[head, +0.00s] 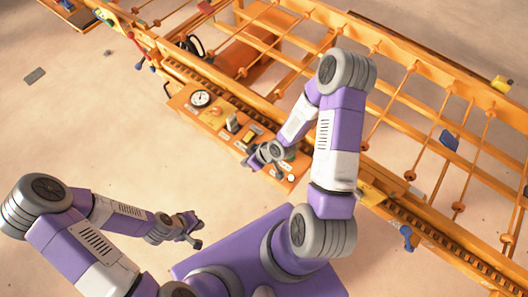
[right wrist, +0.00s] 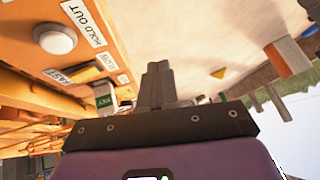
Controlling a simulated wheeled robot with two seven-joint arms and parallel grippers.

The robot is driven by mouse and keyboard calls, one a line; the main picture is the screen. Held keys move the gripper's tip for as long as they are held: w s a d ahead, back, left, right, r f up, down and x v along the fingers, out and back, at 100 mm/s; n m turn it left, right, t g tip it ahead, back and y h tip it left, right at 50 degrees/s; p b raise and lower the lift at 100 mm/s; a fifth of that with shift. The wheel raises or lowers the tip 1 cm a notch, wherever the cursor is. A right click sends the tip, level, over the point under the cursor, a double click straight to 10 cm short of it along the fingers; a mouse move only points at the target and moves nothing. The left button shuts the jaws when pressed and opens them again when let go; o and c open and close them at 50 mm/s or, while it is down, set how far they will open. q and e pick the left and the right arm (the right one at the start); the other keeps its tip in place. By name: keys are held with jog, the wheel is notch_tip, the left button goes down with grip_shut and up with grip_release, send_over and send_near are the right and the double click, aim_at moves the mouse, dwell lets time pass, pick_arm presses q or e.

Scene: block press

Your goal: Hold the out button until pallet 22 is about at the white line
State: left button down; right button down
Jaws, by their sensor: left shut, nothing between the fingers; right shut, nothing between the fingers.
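The out button (right wrist: 57,40) is a white round button in a grey ring. It sits on the orange panel beside a "HOLD OUT" label (right wrist: 84,22) in the right wrist view. My right gripper (right wrist: 158,72) is shut and empty, its fingertips to the right of the button in that view and not on it. In the head view my right gripper (head: 256,164) is over the control panel (head: 212,114). My left gripper (head: 194,230) is shut and empty, low on the left, away from the panel. I cannot make out pallet 22 or the white line.
The panel also carries a round gauge (head: 200,98), levers and a green "KEY" tag (right wrist: 104,97). Fast and slow labels show near the tag. A long orange frame with rods (head: 420,120) runs behind the panel. Bare floor (head: 90,120) lies left of it.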

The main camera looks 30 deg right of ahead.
jog(key=w+d+r+n+t+b, duration=0.3)
jog(key=w+d+n, duration=0.1)
jog(key=d+n, duration=0.6)
jog(key=shift+w+d+r, duration=0.15)
jog(key=shift+w+d, duration=0.05)
jog(key=shift+w, duration=0.1)
notch_tip(320, 180, down, 9)
jog(key=b, duration=0.8)
dwell(1.3)
jog(key=shift+f+b, duration=0.35)
jog(key=shift+b, duration=0.2)
